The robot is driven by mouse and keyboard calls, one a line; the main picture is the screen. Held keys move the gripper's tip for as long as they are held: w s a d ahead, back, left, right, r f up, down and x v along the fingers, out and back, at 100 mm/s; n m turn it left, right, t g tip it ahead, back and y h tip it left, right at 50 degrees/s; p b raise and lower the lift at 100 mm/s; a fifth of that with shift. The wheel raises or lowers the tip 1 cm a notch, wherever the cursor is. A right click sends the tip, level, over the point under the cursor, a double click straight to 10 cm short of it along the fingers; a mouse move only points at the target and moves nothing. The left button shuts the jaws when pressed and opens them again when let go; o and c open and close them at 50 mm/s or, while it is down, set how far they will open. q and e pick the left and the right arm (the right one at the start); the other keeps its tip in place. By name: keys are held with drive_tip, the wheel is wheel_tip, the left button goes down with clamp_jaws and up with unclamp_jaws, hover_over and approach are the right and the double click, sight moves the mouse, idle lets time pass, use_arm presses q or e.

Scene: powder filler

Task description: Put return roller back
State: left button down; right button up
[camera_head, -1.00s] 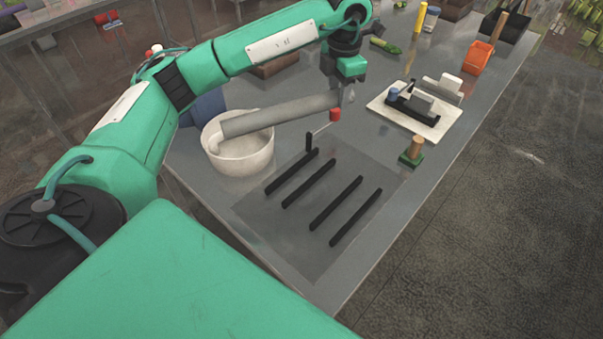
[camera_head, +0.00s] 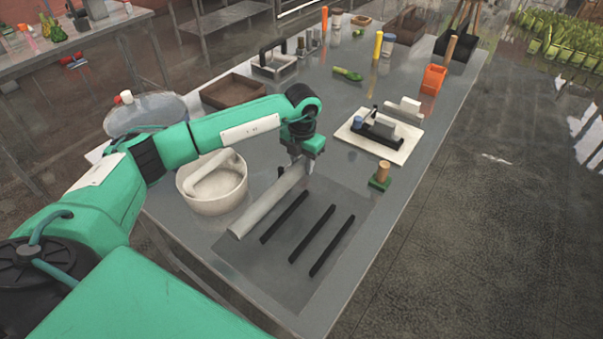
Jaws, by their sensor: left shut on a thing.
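A long grey roller (camera_head: 262,209) lies slanted over the left part of a dark grey mat (camera_head: 262,268). My left gripper (camera_head: 300,170) is shut on its far upper end, and the near end points to the lower left. My right gripper is not in view.
A white bowl (camera_head: 190,192) with a pale object in it stands left of the roller. A white board (camera_head: 398,153) with a black device and a wooden-handled stamp (camera_head: 381,174) stand to the right. A brown tray (camera_head: 215,96) is behind my left arm.

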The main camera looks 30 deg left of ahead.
sight(302, 186)
use_arm(q)
drive_tip(key=shift+f, duration=0.85)
wheel_tip(302, 186, down, 4)
drive_tip(key=shift+r+p, duration=0.15)
drive_tip(key=shift+p, duration=0.6)
drive_tip(key=shift+f, duration=0.4)
drive_tip(key=c, duration=1.2)
unclamp_jaws()
drive_tip(key=shift+c, duration=0.2)
wheel_tip(302, 186, up, 11)
drive_tip(key=b, duration=0.4)
drive_tip(key=shift+r+b, duration=0.3)
drive_tip(key=shift+r, duration=0.2)
